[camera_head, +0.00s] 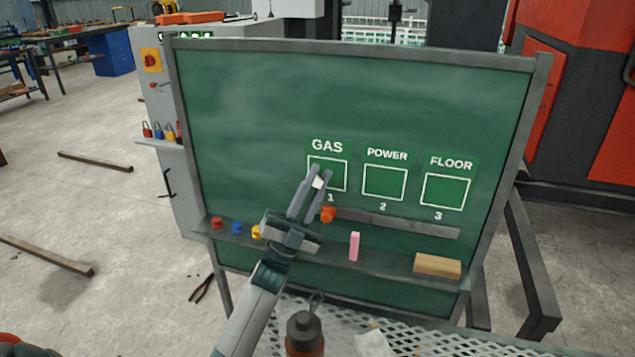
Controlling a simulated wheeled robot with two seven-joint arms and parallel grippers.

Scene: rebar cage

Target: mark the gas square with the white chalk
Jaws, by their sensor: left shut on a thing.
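The green chalkboard (260,110) stands in front of me with three white-outlined squares. The gas square (332,172) is the left one, under the word GAS and above the number 1. My left gripper (320,180) is shut on the white chalk (318,183), a small white piece between its fingertips. In the picture the fingertips and chalk overlap the lower left of the gas square. I cannot tell whether the chalk touches the board. No mark shows in the visible part of the square. My right gripper is not in view.
The power square (384,183) and floor square (445,190) are to the right. The ledge (385,262) holds a pink chalk (354,246), a wooden block (437,266) and coloured magnets (217,223). A bottle (304,332) stands on the mesh table (430,341) in front.

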